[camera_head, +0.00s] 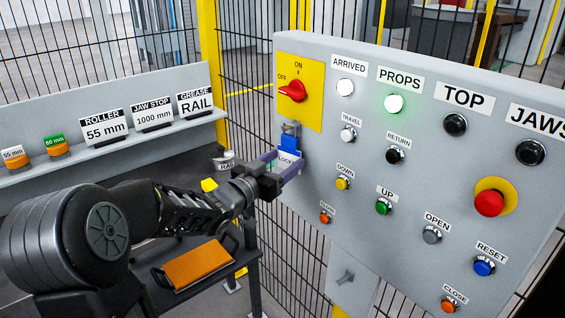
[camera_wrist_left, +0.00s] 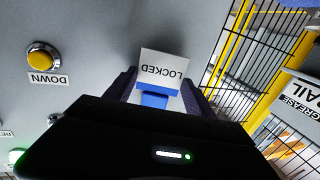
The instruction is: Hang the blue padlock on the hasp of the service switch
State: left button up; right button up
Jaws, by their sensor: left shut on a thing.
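The blue padlock (camera_head: 288,144) is at the grey hasp (camera_head: 291,129) under the yellow service switch plate (camera_head: 313,108). A white tag reading LOCKED (camera_head: 287,158) is with it. I cannot tell whether the shackle passes through the hasp. The red switch handle (camera_head: 292,91) points toward OFF. My left gripper (camera_head: 288,163) is shut on the padlock, its fingers on either side of it. In the left wrist view the blue padlock (camera_wrist_left: 155,98) and the upside-down LOCKED tag (camera_wrist_left: 162,66) sit between the fingers. My right gripper is not in view.
The grey panel (camera_head: 335,165) carries several buttons, including the red emergency stop (camera_head: 489,203). A shelf (camera_head: 120,150) with labelled blocks is on the left. Wire fencing stands behind.

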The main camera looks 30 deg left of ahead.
pick_arm(q)
jog(key=o, duration=1.3)
jog(key=shift+s, duration=0.1)
jog(key=s+b, duration=0.1)
jog(key=s, duration=0.6)
jog(key=shift+s+a, duration=0.15)
jog(key=shift+s, duration=0.15)
